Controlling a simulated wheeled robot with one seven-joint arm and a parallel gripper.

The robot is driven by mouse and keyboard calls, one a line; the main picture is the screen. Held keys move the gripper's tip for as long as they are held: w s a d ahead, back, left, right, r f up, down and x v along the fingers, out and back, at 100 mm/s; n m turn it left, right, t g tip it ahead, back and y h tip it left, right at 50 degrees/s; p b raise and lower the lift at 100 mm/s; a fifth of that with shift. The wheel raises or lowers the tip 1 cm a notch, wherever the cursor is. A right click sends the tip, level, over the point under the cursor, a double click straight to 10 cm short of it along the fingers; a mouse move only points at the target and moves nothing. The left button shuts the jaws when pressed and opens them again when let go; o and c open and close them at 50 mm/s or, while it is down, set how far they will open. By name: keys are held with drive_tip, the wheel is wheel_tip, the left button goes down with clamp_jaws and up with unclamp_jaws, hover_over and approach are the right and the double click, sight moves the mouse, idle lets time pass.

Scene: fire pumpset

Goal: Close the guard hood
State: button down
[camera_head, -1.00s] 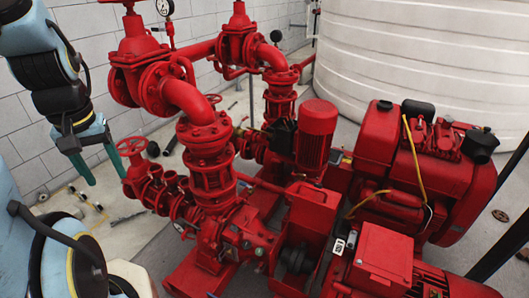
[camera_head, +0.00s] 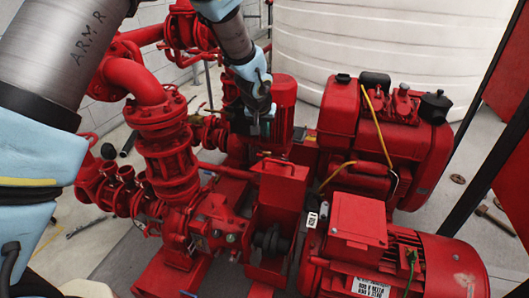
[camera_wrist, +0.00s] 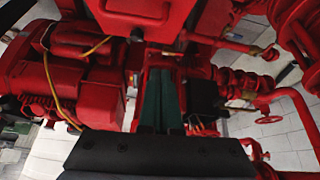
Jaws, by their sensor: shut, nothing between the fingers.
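The guard hood (camera_head: 280,190) is a red box-like cover with a small handle on top. It stands raised in the middle of the head view, and the dark coupling (camera_head: 270,238) is exposed below and in front of it. My gripper (camera_head: 262,128) is above and behind the hood, apart from it, in front of the red vertical motor. Its fingers point down. In the wrist view my gripper's teal fingers (camera_wrist: 161,100) are together and empty. A red panel at the top of that view may be the hood; I cannot tell for sure.
The red engine (camera_head: 385,140) with a yellow hose stands to the right. The electric motor (camera_head: 430,265) is at front right. Red pipes and valves (camera_head: 165,150) crowd the left, beneath my arm. A white tank (camera_head: 390,45) stands behind. Space above the coupling is clear.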

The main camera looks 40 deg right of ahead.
drive_tip(key=p, duration=0.3)
hover_over(266, 168)
drive_tip(key=w+d, duration=0.3)
wheel_tip(266, 168, down, 8)
drive_tip(key=shift+s+d+f, duration=0.1)
drive_tip(key=shift+d+f, duration=0.05)
drive_tip(key=shift+s+a+f+p, duration=0.15)
drive_tip(key=shift+s+a+p, duration=0.1)
drive_tip(key=shift+p, duration=0.1)
drive_tip(key=shift+s+a+f+p, duration=0.15)
drive_tip(key=shift+s+a+p, duration=0.15)
drive_tip(key=shift+s+a, duration=0.25)
drive_tip(key=shift+s+a+f+p, duration=0.15)
drive_tip(key=shift+s+a+p, duration=0.15)
drive_tip(key=shift+a, duration=0.4)
drive_tip(key=shift+s+f+b, duration=0.1)
drive_tip(key=shift+f+b, duration=0.05)
drive_tip(key=shift+b, duration=0.15)
